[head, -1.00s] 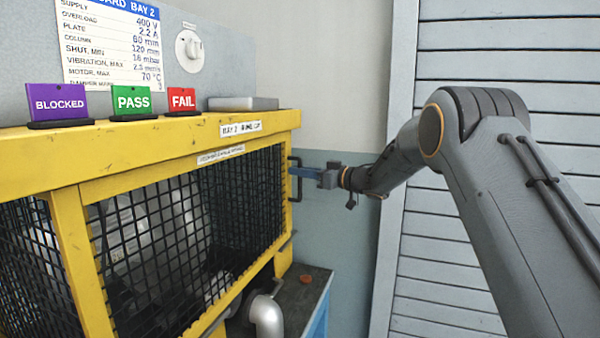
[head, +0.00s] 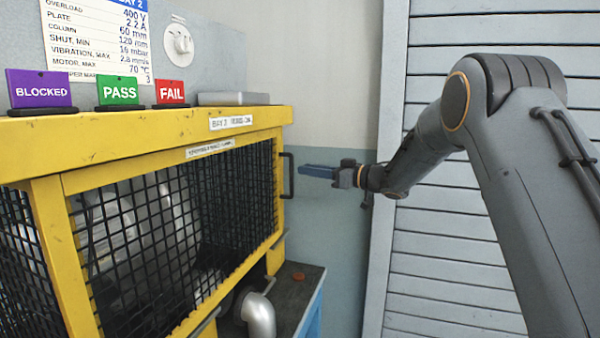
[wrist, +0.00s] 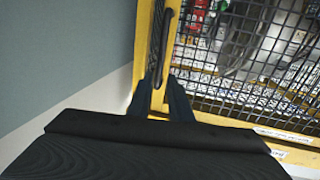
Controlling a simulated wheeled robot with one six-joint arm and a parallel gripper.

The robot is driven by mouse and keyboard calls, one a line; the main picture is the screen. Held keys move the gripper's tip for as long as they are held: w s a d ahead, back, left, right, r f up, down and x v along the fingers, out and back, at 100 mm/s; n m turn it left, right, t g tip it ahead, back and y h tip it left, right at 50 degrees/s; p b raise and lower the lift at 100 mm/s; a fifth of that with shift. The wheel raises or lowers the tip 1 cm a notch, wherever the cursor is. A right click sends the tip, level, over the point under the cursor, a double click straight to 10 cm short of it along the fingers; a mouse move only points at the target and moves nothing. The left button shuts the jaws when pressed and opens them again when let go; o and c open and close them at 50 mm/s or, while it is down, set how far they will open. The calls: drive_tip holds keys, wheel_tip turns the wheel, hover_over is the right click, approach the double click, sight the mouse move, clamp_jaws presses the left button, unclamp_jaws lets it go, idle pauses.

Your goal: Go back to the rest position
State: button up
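My gripper (head: 300,171) is at the right of the yellow guard cage (head: 150,140), held level with its blue fingers pointing left at the black handle (head: 288,176). A small gap shows between the fingertips and the handle in the head view. In the wrist view my gripper (wrist: 165,90) has its two dark fingers spread apart, with nothing held between them. The handle (wrist: 167,45) lies beyond the fingertips there, on the yellow frame beside the mesh.
BLOCKED (head: 40,90), PASS (head: 118,91) and FAIL (head: 170,93) signs stand on the cage top, near a grey flat box (head: 233,99). A silver pipe (head: 259,315) stands below. A slatted grey shutter (head: 450,255) is behind my arm.

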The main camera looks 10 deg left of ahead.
drive_tip(key=shift+s+d, duration=0.2)
drive_tip(key=shift+d, duration=0.1)
drive_tip(key=d+f+m+t+h, duration=0.3)
drive_tip(key=d+m+h, duration=0.15)
drive_tip(key=d, duration=0.25)
drive_tip(key=d+f+m+t+h, duration=0.3)
drive_tip(key=d+h, duration=0.2)
drive_tip(key=d, duration=0.1)
drive_tip(key=s+d+f+m+g+h, duration=0.35)
drive_tip(key=s+d+f+h, duration=0.25)
drive_tip(key=s+d+f, duration=0.45)
drive_tip(key=s+f+g, duration=0.3)
drive_tip(key=s, duration=0.9)
drive_tip(key=s+d+f+m+g, duration=0.1)
drive_tip(key=s+f+g, duration=0.2)
drive_tip(key=s, duration=0.9)
drive_tip(key=s+f+m+g, duration=0.1)
drive_tip(key=s+f+g, duration=0.2)
drive_tip(key=s, duration=0.8)
drive_tip(key=shift+s+d+h, duration=0.35)
drive_tip(key=shift+s+h, duration=0.05)
drive_tip(key=shift+h, duration=0.05)
